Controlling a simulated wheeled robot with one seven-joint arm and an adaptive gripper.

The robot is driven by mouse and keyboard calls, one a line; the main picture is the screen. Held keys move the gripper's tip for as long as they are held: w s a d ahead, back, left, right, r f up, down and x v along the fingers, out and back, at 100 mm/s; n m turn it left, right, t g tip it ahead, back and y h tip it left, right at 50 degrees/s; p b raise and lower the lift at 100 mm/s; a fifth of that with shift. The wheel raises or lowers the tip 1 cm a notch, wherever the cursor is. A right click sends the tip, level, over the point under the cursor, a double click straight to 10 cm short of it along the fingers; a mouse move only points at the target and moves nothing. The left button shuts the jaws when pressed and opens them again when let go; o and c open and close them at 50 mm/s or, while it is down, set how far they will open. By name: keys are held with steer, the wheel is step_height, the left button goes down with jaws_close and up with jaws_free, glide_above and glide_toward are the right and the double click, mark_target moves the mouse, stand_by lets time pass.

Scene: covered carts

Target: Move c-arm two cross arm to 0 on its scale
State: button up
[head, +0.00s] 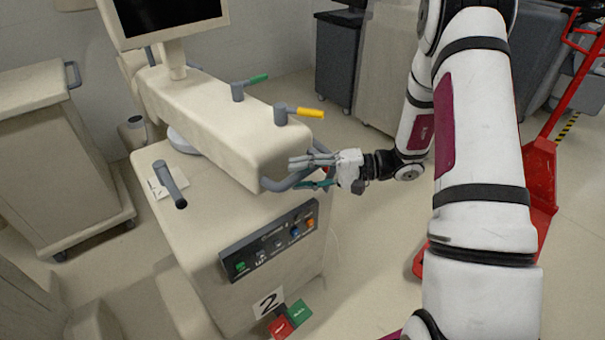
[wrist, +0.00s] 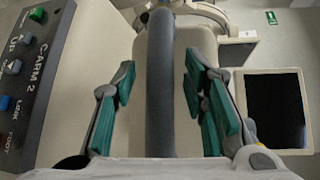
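The c-arm two cart (head: 190,245) is a beige unit with a "2" label on its front. Its beige cross arm (head: 215,125) lies along the top and ends in a grey bar handle (head: 280,186). My gripper (head: 312,172) is at the right part of this handle. In the wrist view the handle (wrist: 160,110) runs between the two teal-padded fingers of my gripper (wrist: 160,80), with a gap on both sides, so it is open around the bar. No scale reading is legible in either view.
A control panel (head: 270,243) marked C-ARM 2 sits below the handle. A red cart (head: 540,185) stands right, a covered cart (head: 62,160) left.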

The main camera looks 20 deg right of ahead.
steer(key=shift+a, duration=0.1)
jaws_close()
steer(key=shift+a, duration=0.1)
